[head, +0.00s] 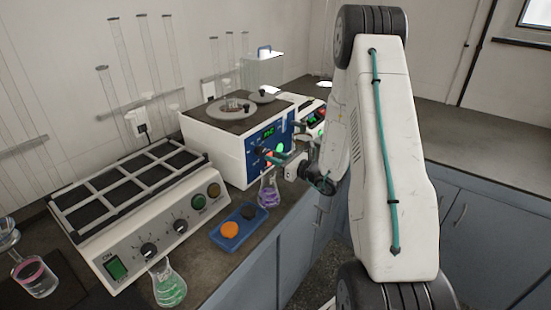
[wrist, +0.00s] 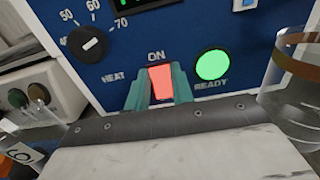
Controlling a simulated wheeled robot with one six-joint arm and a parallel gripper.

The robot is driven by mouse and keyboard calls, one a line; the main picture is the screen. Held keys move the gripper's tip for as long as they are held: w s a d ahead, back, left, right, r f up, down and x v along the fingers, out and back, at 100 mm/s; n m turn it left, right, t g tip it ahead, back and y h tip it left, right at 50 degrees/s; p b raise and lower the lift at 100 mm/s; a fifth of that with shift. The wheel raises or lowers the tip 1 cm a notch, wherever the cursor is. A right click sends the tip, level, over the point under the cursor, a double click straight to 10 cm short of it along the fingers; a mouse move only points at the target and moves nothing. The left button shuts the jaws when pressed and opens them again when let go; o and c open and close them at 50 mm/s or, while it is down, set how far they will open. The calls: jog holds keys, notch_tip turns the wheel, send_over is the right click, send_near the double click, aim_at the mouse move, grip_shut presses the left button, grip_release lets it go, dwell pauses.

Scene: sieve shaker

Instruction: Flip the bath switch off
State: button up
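The bath is a white box with a blue front panel (head: 262,140) on the bench, and the panel also fills the upper wrist view (wrist: 190,48). Its switch (wrist: 161,82) is a lit red-orange rocker under the word ON. My gripper (wrist: 161,92) is at the panel, with a teal finger on each side of the switch and a gap between the fingertips. I cannot tell whether the fingers touch the switch. In the head view my gripper (head: 282,158) reaches the panel from the right, and its fingers partly cover the controls.
A green READY light (wrist: 212,65) is right of the switch, and a dial (wrist: 93,45) is at upper left. A flask with purple liquid (head: 269,191) stands just below my gripper. A blue tray (head: 239,236), a green flask (head: 168,286) and a sieve-shaker-like unit (head: 130,235) are nearer.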

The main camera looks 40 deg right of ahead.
jog(key=shift+c, duration=0.7)
jog(key=shift+f+t, duration=0.25)
jog(key=shift+t, duration=0.25)
jog(key=shift+s+d+f+t+y, duration=0.1)
jog(key=shift+t+y, duration=0.2)
jog(key=shift+t, duration=0.25)
jog(key=shift+s+f+t+y, duration=0.1)
jog(key=shift+t+y, duration=0.2)
jog(key=shift+t, duration=0.25)
jog(key=o, duration=1)
jog(key=s+d, duration=0.1)
jog(key=s, duration=0.3)
jog(key=s+d, duration=0.2)
jog(key=s, duration=0.2)
jog(key=s+d, duration=0.1)
jog(key=s, duration=0.3)
jog(key=shift+s+d+f, duration=0.15)
jog(key=shift+s+f, duration=0.05)
